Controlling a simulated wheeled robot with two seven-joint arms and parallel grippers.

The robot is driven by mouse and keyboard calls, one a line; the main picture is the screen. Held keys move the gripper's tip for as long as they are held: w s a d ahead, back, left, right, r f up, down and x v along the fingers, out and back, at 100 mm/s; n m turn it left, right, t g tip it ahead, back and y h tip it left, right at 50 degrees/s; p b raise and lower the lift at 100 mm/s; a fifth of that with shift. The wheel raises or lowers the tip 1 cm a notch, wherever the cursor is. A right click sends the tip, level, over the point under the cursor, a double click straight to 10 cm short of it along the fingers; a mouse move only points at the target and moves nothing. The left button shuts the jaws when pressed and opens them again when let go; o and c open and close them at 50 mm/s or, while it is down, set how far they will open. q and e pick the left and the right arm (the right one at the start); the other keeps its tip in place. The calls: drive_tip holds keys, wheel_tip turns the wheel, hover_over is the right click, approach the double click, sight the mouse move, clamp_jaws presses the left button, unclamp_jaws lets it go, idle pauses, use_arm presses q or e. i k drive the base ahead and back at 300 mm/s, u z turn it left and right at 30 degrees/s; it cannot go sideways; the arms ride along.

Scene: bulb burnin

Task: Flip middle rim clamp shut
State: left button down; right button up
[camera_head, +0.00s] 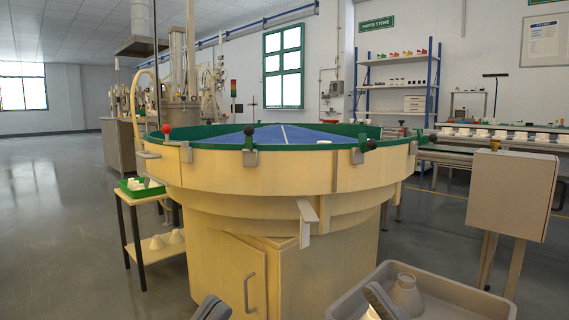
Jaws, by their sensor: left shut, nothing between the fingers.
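A large cream round machine with a green rim (205,143) and a blue top stands in front of me. Several small clamps sit along its rim. One clamp (250,157) has an upright green lever with a black ball knob. The clamp to its right (357,156) has a black knob tilted out to the right. Another black knob (433,138) juts out at the far right, and a red knob (166,128) stands at the left. My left gripper (212,308) is shut and empty at the bottom edge, low before the machine. My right gripper (376,300) is partly visible, its jaw state unclear.
A grey tray (455,300) with white cone-shaped parts lies at the bottom right. A grey box (513,193) on posts stands right of the machine. A small side table (150,198) with a green bin stands left. Open floor lies further left.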

sight(365, 146)
drive_tip(key=u, duration=2.6)
drive_tip(key=i, duration=0.35)
drive_tip(key=z, duration=2.55)
drive_tip(key=i, duration=0.5)
drive_tip(key=u, duration=0.1)
